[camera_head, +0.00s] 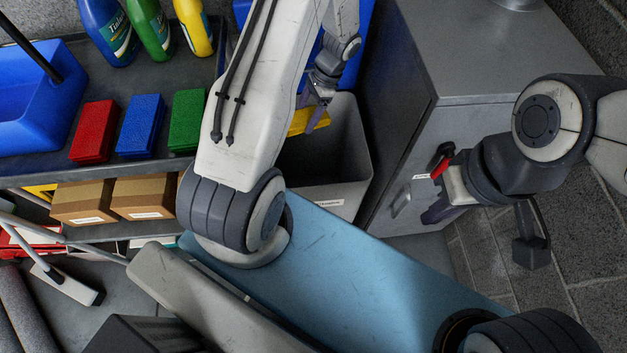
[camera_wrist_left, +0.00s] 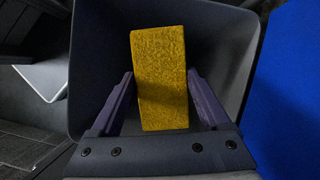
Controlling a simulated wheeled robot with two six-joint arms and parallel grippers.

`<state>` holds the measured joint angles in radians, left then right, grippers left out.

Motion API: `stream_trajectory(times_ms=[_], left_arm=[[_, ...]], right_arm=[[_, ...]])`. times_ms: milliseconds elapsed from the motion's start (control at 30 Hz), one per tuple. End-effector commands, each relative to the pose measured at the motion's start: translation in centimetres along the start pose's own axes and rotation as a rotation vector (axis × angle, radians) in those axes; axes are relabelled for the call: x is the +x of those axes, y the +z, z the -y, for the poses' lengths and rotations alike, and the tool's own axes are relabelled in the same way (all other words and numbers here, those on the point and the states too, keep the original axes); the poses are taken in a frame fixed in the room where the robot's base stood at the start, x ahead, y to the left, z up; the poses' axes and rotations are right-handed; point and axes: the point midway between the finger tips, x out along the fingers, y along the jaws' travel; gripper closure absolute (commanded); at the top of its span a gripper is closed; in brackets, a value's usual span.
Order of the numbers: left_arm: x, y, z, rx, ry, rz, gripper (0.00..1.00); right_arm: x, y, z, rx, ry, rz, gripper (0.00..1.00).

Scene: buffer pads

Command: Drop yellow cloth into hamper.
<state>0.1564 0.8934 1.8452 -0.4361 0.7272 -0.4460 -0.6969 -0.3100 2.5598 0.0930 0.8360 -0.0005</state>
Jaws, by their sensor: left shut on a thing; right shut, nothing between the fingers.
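The yellow cloth (camera_head: 309,121), a block-like pad, is held by my left gripper (camera_head: 312,98) over the grey hamper (camera_head: 349,150). In the left wrist view the cloth (camera_wrist_left: 160,78) lies between the two purple fingers of the gripper (camera_wrist_left: 159,84). The hamper's open mouth (camera_wrist_left: 235,45) surrounds the cloth in that view, with the dark inside below it. My right gripper (camera_head: 432,212) is shut and empty in front of the grey cabinet. My left arm hides part of the hamper in the head view.
The grey cabinet (camera_head: 410,120) stands right of the hamper. A shelf at left carries red (camera_head: 95,131), blue (camera_head: 140,126) and green (camera_head: 187,120) pads, bottles (camera_head: 150,27) and a blue bucket (camera_head: 35,95). Cardboard boxes (camera_head: 145,197) sit below. A blue surface (camera_wrist_left: 290,90) borders the hamper.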

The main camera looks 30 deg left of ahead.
Motion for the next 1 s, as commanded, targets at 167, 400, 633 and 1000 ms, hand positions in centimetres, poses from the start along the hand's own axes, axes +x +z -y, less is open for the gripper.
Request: stream_trajectory(times_ms=[167,400,633,1000], left_arm=[[2.5,-1.0,0.0,-0.002,0.001,0.0,0.83],[4.6,-1.9,0.0,-0.002,0.001,-0.001,0.83],[4.7,-2.0,0.0,-0.002,0.001,-0.001,0.83],[4.7,-1.9,-0.1,-0.002,0.001,-0.001,0.0]], right_arm=[[2.5,0.1,-0.2,0.0,0.0,0.0,1.0],[4.8,0.3,-0.3,0.0,0.0,0.0,1.0],[4.9,0.3,-0.3,0.0,0.0,0.0,1.0],[4.9,0.3,-0.3,0.0,0.0,0.0,1.0]])
